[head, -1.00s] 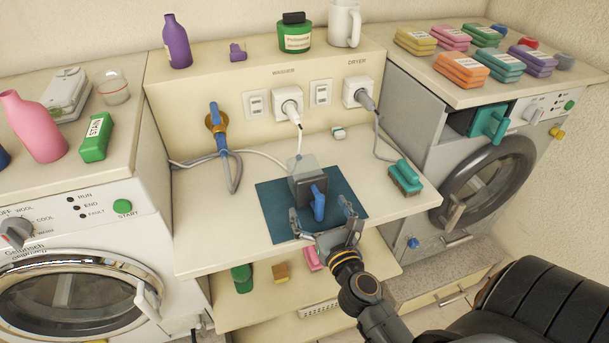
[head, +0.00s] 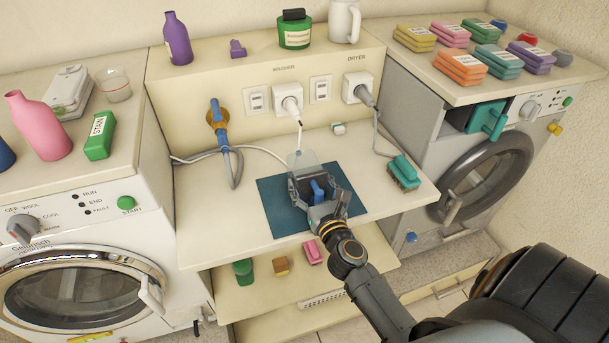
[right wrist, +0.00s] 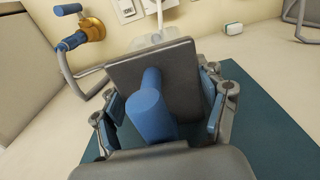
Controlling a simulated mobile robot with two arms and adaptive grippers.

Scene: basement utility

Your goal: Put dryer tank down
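A tank with a dark grey front plate, a clear body and a blue handle (head: 317,189) is on the teal mat (head: 279,213) on the middle counter. In the right wrist view its grey plate (right wrist: 181,72) faces me and the blue handle (right wrist: 150,112) points towards the camera. My right gripper (head: 321,190) is at the tank's front, with one finger on each side of the handle. In the right wrist view the fingers (right wrist: 163,112) are spread, with gaps between their pads and the handle. The tank's underside is hidden. My left gripper is out of view.
A dryer (head: 485,185) with a teal-handled piece (head: 490,119) in its upper slot stands right. A teal brush (head: 404,172) lies right of the mat. A hose (head: 235,170) hangs left behind it, and a cable runs behind the tank. The counter's left part is clear.

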